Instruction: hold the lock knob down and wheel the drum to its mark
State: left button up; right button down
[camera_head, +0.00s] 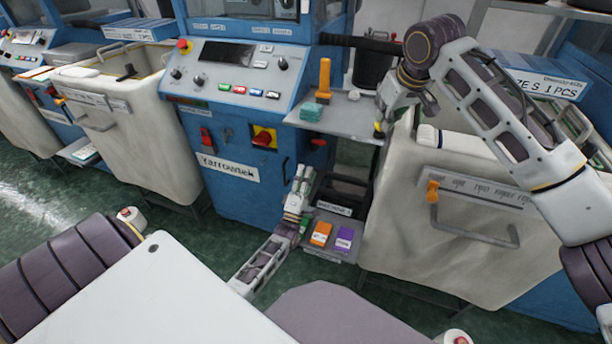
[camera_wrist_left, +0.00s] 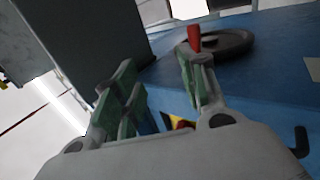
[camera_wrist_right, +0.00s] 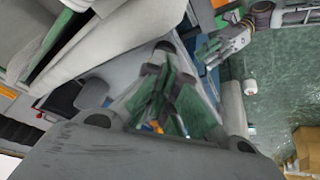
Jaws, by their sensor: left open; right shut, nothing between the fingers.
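A dark round wheel (camera_wrist_left: 235,43) with an upright red knob (camera_wrist_left: 194,38) sits against a blue machine face in the left wrist view. In the head view a small red part (camera_head: 318,142) shows on the right side of the blue machine (camera_head: 225,140). I cannot tell which part is the drum, and I see no mark. My left gripper (camera_head: 299,184) is open, low in front of the machine; in its wrist view one finger overlaps the wheel, contact unclear. My right gripper (camera_wrist_right: 165,75) is shut and empty by the grey shelf, partly hidden in the head view (camera_head: 381,125).
A grey shelf (camera_head: 345,120) holds an orange-handled tool (camera_head: 323,75) and a green block (camera_head: 311,112). A red rotary switch (camera_head: 263,138) is on the machine front. Orange (camera_head: 320,233) and purple (camera_head: 344,239) boxes lie below. Pale bins (camera_head: 130,125) (camera_head: 440,235) flank the machine.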

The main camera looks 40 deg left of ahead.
pick_arm(q)
jog(key=shift+s+f, duration=0.1)
jog(key=shift+f, duration=0.05)
pick_arm(e)
jog(key=shift+f, duration=0.1)
pick_arm(q)
jog(key=shift+v, duration=5.9)
jog(key=shift+s, duration=0.1)
jog(key=v, duration=1.1)
jog(key=shift+s+d, duration=0.2)
jog(key=shift+s, duration=0.15)
jog(key=shift+f, duration=0.2)
jog(key=v, duration=1.2)
jog(key=shift+r, duration=0.15)
notch_tip(320, 180, up, 7)
jog(key=p, duration=0.6)
jog(key=shift+f+p, duration=0.25)
jog(key=shift+p, duration=0.1)
pick_arm(e)
jog(key=shift+r, duration=3.05)
